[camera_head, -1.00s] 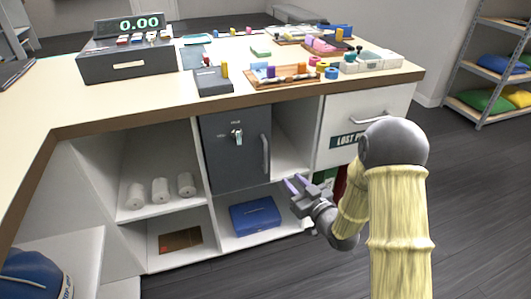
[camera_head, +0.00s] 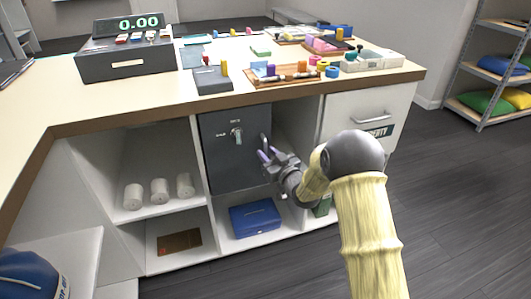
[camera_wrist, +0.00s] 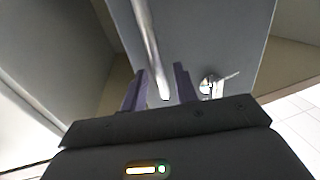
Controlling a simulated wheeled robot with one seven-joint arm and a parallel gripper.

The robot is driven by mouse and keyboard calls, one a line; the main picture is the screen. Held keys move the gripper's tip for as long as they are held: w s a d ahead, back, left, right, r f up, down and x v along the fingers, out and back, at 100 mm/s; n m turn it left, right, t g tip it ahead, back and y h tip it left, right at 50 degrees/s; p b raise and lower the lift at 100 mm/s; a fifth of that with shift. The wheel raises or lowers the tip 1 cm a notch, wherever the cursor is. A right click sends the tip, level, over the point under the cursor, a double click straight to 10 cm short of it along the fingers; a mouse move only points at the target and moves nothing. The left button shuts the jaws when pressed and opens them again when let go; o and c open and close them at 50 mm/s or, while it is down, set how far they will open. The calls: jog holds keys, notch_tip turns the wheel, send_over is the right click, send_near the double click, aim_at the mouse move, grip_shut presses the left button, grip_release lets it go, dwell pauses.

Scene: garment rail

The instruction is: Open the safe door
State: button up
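The dark grey safe (camera_head: 222,165) sits in an upper compartment under the counter, its door shut. A small silver turn handle (camera_head: 237,135) is on the door's upper middle; it also shows in the wrist view (camera_wrist: 208,85). A vertical bar handle (camera_head: 264,142) is near the door's right edge. My gripper (camera_head: 267,153) is at this bar, hiding its lower part. In the wrist view, the bar (camera_wrist: 148,40) runs down between the two purple fingers of my gripper (camera_wrist: 160,73). The fingers are open with gaps beside the bar; I see no grip.
A blue cash box (camera_head: 255,216) lies in the compartment below the safe. Several white rolls (camera_head: 160,190) stand on the left shelf. A drawer (camera_head: 360,115) is to the right. The counter top (camera_head: 120,98) overhangs the safe.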

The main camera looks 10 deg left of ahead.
jog(key=shift+x, duration=1.05)
grip_shut()
jog(key=shift+w+d, duration=0.1)
